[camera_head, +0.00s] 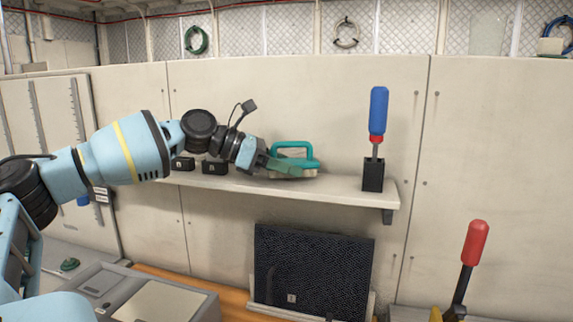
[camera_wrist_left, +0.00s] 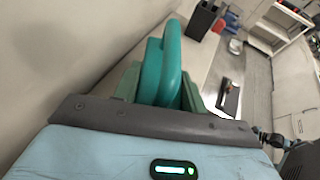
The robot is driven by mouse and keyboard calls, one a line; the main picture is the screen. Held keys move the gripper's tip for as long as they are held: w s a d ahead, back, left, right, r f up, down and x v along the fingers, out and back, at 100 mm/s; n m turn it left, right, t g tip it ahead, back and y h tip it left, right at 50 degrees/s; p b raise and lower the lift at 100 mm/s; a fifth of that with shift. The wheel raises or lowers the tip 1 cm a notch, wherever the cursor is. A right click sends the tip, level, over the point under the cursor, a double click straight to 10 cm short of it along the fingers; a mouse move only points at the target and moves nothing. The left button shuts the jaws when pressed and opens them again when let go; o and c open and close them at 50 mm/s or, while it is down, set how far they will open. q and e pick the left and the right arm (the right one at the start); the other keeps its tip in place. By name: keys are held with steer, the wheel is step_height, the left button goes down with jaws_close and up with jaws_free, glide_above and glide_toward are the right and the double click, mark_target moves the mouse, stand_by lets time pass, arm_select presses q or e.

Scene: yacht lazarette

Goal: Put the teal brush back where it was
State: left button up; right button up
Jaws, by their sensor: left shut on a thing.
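The teal brush (camera_head: 306,152) has a looped teal handle and a pale lower block. It is at the wall shelf (camera_head: 345,190), near the middle of its length. My left gripper (camera_head: 288,168) reaches in from the left and is shut on the brush. In the left wrist view the teal handle (camera_wrist_left: 161,72) stands up between the green fingers. I cannot tell whether the brush's underside touches the shelf. My right gripper is not in view.
A black holder (camera_head: 373,175) with a blue-handled tool (camera_head: 378,115) stands at the shelf's right end. Small black boxes (camera_head: 214,167) sit left of the brush. A dark textured panel (camera_head: 315,270) stands below. A red-handled lever (camera_head: 474,245) rises at lower right.

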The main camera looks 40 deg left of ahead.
arm_select(q)
steer(key=shift+f, duration=0.5)
steer(key=o, duration=1.2)
steer(key=shift+f, duration=0.1)
